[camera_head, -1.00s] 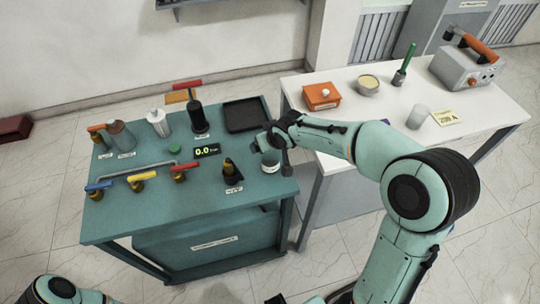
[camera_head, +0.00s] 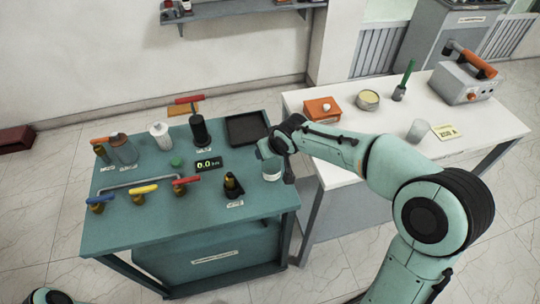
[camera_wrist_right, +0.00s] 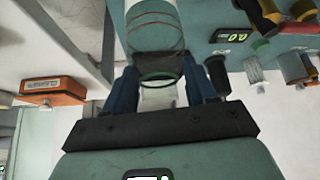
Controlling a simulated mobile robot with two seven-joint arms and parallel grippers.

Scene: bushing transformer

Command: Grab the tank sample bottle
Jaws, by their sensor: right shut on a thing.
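The clear glass sample bottle (camera_head: 271,169) is at the right edge of the teal bench, upright in the head view. My right gripper (camera_head: 272,148) is around its upper part. In the right wrist view the bottle (camera_wrist_right: 152,25), with a pale label and thin red lines, extends away between the blue fingers of my right gripper (camera_wrist_right: 163,88). The fingers are shut on it. I cannot tell whether its base touches the bench. My left gripper is out of view; only a piece of my left arm shows at the bottom left.
The teal bench (camera_head: 140,228) carries a black tray (camera_head: 246,129), a digital display (camera_head: 209,165), several coloured valves and small bottles. The white table (camera_head: 455,135) to the right holds an orange box (camera_head: 322,108), a tin (camera_head: 368,99), a clear beaker (camera_head: 417,130) and a grey instrument (camera_head: 465,80).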

